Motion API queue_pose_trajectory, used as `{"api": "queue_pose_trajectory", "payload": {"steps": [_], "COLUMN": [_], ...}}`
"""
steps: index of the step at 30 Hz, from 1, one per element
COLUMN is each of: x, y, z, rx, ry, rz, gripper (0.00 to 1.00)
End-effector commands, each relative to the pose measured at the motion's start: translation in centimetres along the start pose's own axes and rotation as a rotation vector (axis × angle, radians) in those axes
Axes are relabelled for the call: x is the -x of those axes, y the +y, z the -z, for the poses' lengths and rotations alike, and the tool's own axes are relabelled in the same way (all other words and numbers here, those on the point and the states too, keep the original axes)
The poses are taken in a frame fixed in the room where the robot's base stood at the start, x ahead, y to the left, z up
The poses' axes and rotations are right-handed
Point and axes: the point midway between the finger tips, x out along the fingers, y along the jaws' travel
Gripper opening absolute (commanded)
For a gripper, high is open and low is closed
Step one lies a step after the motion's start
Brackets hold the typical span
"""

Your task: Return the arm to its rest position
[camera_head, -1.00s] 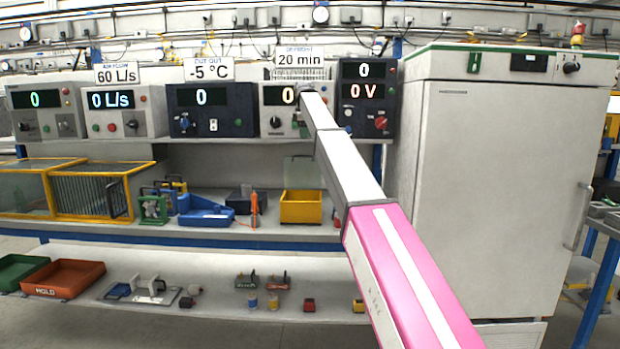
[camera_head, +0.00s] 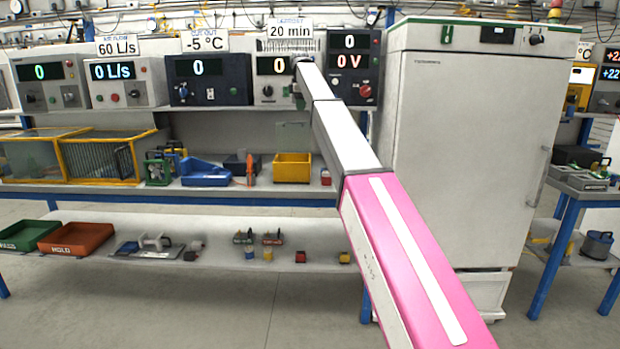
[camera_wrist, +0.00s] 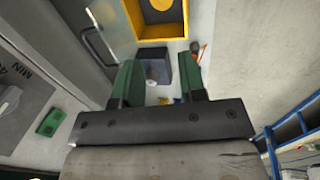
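My arm reaches forward from the lower right, with its pink link nearest the head camera. My gripper (camera_head: 299,90) is at the far end, small in the head view, in front of the 20 min panel (camera_head: 271,75). In the wrist view my gripper (camera_wrist: 160,62) has its two green fingers apart, with nothing held between them. A dark box (camera_wrist: 152,54) shows beyond the gap. I cannot tell whether the gripper touches the panel.
A yellow bin (camera_head: 292,168) and blue tray (camera_head: 205,175) sit on the bench below the panels. A tall white cabinet (camera_head: 475,150) stands to the right of my arm. A table (camera_head: 568,195) is at far right. The floor (camera_head: 200,310) in front is clear.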

Motion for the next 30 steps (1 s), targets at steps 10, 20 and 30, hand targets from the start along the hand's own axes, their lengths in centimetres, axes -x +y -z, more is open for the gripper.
{"api": "queue_pose_trajectory", "payload": {"steps": [10, 20, 30], "x": [-5.7, -15.4, -30.7], "y": [-2.8, -8.8, -22.2], "z": [-2.0, -5.8, -12.8], "rx": [-0.093, -0.274, -0.629], "ry": [-0.004, -0.013, -0.038], "rz": [0.014, 0.037, 0.077], "gripper": [0.38, 0.38, 0.38]}}
